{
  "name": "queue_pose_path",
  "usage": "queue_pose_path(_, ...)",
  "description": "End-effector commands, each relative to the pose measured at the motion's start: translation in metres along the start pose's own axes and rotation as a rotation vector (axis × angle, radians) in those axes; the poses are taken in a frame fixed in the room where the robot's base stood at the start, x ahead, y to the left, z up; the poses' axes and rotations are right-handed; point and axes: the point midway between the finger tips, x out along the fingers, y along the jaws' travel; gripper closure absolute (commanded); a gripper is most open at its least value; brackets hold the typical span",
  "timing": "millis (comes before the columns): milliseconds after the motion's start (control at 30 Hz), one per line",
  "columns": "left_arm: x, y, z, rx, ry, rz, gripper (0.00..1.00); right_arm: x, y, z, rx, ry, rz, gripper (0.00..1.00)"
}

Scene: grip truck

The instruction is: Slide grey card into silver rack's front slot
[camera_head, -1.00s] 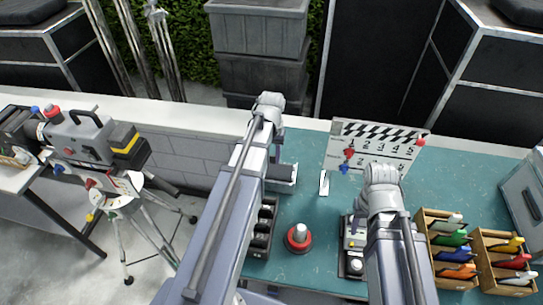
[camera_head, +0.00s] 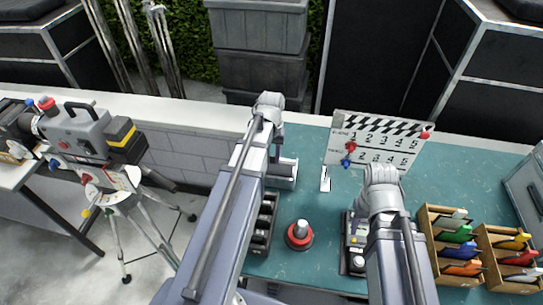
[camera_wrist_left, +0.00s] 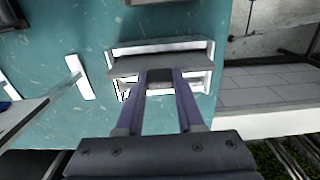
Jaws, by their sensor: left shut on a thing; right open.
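The silver rack (camera_head: 286,183) stands on the teal table beside my left arm in the head view, partly covered by the arm. The left wrist view shows its pale rails and end wall (camera_wrist_left: 210,52). My left gripper (camera_wrist_left: 160,78) is shut on the grey card (camera_wrist_left: 126,66), a flat strip lying across the rack in that view. How deep the card sits in a slot, and in which slot, I cannot tell. My right gripper (camera_head: 357,222) is open, low over the right of the table, partly hidden by its own wrist.
A clapperboard (camera_head: 378,142) stands behind, right of the rack. A red-based knob (camera_head: 299,235), black slotted holder (camera_head: 262,235) and wooden trays (camera_head: 450,248) are nearer. A camera on a tripod (camera_head: 95,140) stands left.

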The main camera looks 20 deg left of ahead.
Motion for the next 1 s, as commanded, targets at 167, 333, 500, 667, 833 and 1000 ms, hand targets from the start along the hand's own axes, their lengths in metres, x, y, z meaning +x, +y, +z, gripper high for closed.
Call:
queue_pose_path(167, 0.000, 0.000, 0.000, 0.000, 0.000, 0.000, 0.46, 0.000, 0.000, 0.000, 0.000, 0.000, 0.000, 0.50)
queue_pose_path(333, 0.000, 0.000, 0.000, 0.000, 0.000, 0.000, 0.28, 0.000, 0.000, 0.000, 0.000, 0.000, 0.000, 0.50)
queue_pose_path(500, 0.000, 0.000, 0.000, 0.000, 0.000, 0.000, 0.28, 0.000, 0.000, 0.000, 0.000, 0.000, 0.000, 0.50)
queue_pose_path(667, -0.001, 0.000, 0.000, 0.000, 0.000, 0.000, 0.28, -0.001, 0.000, 0.000, -0.006, 0.000, 0.001, 0.50)
queue_pose_path(833, -0.012, 0.000, 0.000, 0.000, 0.000, 0.000, 0.28, -0.012, 0.001, 0.001, -0.005, 0.000, 0.001, 0.50)
queue_pose_path(1000, -0.031, 0.000, 0.000, 0.000, 0.000, 0.000, 0.28, -0.031, 0.003, 0.002, -0.006, 0.000, 0.001, 0.50)
